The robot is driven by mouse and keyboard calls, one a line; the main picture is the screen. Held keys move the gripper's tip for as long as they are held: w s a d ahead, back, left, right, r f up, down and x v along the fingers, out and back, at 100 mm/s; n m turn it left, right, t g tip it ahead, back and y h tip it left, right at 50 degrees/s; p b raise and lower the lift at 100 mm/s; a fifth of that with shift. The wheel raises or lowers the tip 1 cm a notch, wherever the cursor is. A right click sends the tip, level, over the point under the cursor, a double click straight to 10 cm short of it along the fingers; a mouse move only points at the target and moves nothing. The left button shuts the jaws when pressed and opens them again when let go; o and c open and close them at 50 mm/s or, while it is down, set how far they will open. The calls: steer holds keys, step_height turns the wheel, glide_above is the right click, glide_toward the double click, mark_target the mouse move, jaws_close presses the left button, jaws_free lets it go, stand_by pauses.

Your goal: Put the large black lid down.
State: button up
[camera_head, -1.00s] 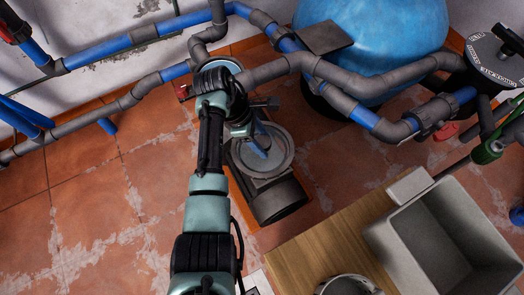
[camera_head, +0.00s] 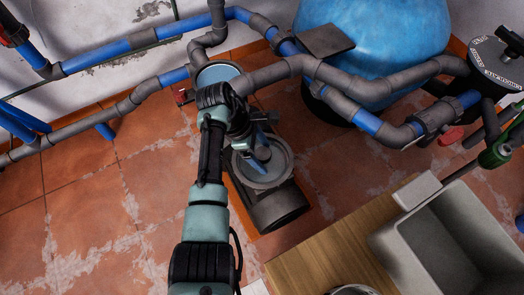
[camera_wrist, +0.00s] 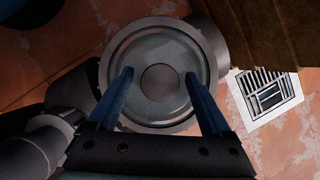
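No large black lid can be told for certain in these frames. A grey round disc with a raised rim and a round centre (camera_wrist: 160,78) lies below my gripper (camera_wrist: 159,73) in the wrist view. In the head view this disc (camera_head: 281,157) is on top of a dark cylindrical pump body (camera_head: 279,207). My gripper (camera_head: 257,157) is over the disc there, with a blue finger showing. The two blue fingers are well apart, with nothing visibly held between them. Whether the fingertips touch the disc cannot be told.
Grey and blue pipes (camera_head: 290,68) and a blue tank (camera_head: 400,35) stand behind. A wooden surface (camera_head: 325,245) and a grey open box (camera_head: 450,250) are at the right front. A floor grate (camera_wrist: 266,94) shows right of the disc. Tiled floor is clear at left.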

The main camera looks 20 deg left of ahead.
steer(key=shift+r, duration=0.15)
steer(key=p+v, duration=0.7)
steer(key=v, duration=0.5)
steer(key=w+d+r+m+t+y, duration=0.25)
steer(key=w+r+m+t, duration=0.3)
steer(key=w+r, duration=0.55)
steer(key=w+d+r+m+t+y, duration=0.1)
steer(key=d+r+m+t, duration=0.15)
steer(key=r, duration=0.55)
steer(key=w+d+r+m+t, duration=0.15)
steer(key=r+t, duration=0.25)
steer(key=r, duration=0.5)
steer(key=w+d+r+m+t+y, duration=0.1)
steer(key=d+r+m+t, duration=0.15)
steer(key=r, duration=0.55)
steer(key=s+d+r+m+t, duration=0.3)
steer(key=s+r+t, duration=0.3)
steer(key=s+r, duration=0.4)
steer(key=s+d+r+m+t, duration=0.3)
steer(key=s+r+m+t, duration=0.2)
steer(key=s+r, duration=0.6)
step_height(320, 180, up, 6)
steer(key=shift+s+r+t, duration=0.15)
steer(key=shift+s+t, duration=0.1)
steer(key=shift+t, duration=0.2)
